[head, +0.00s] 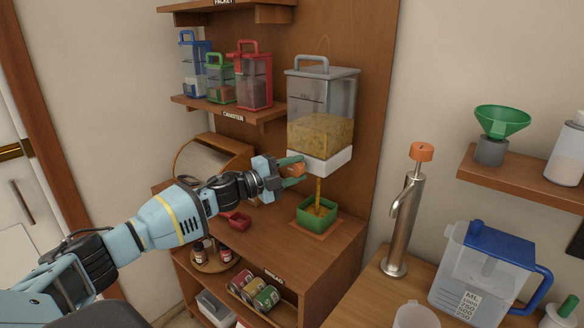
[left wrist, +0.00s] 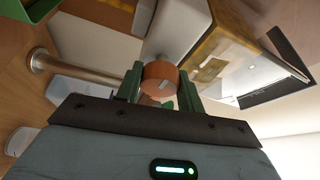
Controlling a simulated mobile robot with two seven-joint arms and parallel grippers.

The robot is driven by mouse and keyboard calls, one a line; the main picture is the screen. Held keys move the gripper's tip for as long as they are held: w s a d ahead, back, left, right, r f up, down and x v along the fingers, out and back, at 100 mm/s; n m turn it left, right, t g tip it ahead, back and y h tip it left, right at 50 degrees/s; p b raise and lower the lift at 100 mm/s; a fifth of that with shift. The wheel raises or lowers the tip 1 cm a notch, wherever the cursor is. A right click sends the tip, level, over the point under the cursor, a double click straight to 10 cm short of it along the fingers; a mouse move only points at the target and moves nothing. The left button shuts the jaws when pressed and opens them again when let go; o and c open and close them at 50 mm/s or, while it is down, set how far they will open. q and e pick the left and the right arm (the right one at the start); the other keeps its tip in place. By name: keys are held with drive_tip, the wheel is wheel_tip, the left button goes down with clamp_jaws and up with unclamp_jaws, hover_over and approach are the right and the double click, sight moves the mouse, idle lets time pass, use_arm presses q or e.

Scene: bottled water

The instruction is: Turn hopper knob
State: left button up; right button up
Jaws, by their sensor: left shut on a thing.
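The clear hopper (head: 318,95) is mounted on the wooden back panel, part full of yellow grain, with a white base. Its orange-brown knob (head: 298,170) is at the lower front. My left gripper (head: 290,166) reaches in from the left and is shut on the knob. In the left wrist view the round knob (left wrist: 160,72) sits between the two green fingers, its front face with a pale mark showing. A thin stream of grain (head: 319,188) falls from the hopper into a green square container (head: 316,216) below, where grain lies. My right gripper is not in view.
A red scoop (head: 236,219) lies on the wooden counter (head: 262,243) below my left arm. Colored canisters (head: 255,80) stand on the shelf at upper left. A metal tap (head: 405,215) and a blue-lidded jug (head: 487,270) stand at right.

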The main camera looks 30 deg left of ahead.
sight(292, 171)
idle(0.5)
use_arm(q)
drive_tip(key=o, duration=1)
drive_tip(key=shift+s+a+f, duration=0.2)
drive_tip(key=shift+s+a, duration=0.1)
drive_tip(key=shift+s, duration=0.25)
drive_tip(key=v, duration=0.4)
drive_tip(key=shift+s+a+b, duration=0.1)
drive_tip(key=shift+s+b, duration=0.1)
drive_tip(key=shift+b, duration=0.15)
drive_tip(key=shift+v, duration=1)
drive_tip(key=shift+r, duration=0.2)
